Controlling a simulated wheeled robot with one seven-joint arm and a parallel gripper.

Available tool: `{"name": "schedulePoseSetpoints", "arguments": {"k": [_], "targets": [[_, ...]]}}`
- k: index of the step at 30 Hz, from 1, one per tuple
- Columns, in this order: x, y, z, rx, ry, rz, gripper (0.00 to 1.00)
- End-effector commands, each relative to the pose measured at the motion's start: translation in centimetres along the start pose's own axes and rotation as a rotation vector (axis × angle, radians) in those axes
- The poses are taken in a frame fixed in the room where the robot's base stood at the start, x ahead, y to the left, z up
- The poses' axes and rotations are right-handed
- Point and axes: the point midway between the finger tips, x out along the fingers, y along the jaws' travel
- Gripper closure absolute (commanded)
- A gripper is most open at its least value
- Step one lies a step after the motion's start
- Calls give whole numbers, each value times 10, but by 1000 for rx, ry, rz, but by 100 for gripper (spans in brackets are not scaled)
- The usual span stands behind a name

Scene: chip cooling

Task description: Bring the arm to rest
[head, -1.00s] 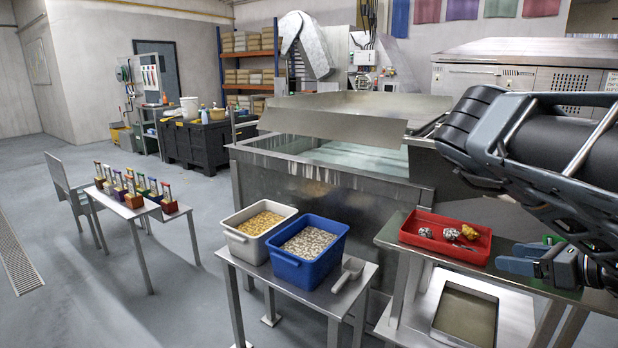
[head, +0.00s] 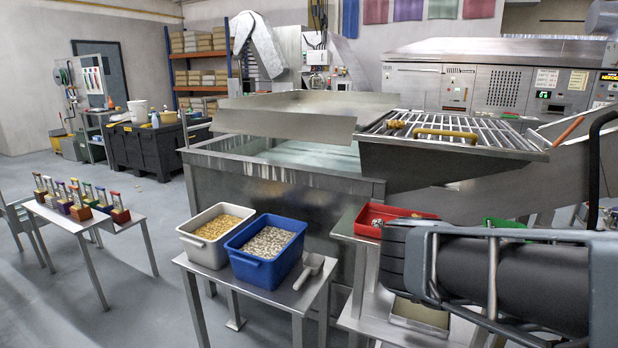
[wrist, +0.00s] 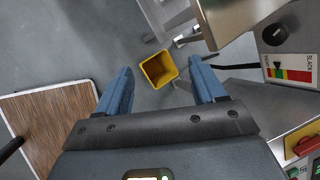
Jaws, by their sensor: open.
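My gripper (wrist: 160,95) shows in the wrist view with its two blue fingers wide apart and nothing between them. It hangs above the grey floor, with a yellow bin (wrist: 158,70) on the floor beyond the fingertips. In the head view my dark arm fills the lower right and the gripper itself is out of sight.
A red tray (head: 372,218) stands on a steel table, partly hidden behind my arm. A white tub (head: 203,247) and a blue tub (head: 262,275) stand on another table beside a scoop (head: 308,270). A wooden-topped surface (wrist: 40,125) lies left of the gripper.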

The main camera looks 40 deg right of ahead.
Motion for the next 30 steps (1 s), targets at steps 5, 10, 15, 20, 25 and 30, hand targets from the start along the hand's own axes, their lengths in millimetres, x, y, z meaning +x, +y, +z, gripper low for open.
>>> {"name": "schedulePoseSetpoints", "arguments": {"k": [5, 10, 15, 20, 25, 30], "targets": [[-29, -26, -62, -241, 301, -97, 31], [-62, -59, -86, -495, 536, -194, 31], [-92, -90, -78, -770, 730, -296, 31], [-111, -108, -48, -1044, 865, -398, 31], [-117, -107, 2, -1343, 952, -514, 31], [-110, -83, 56, -1638, 974, -638, 31]]}}
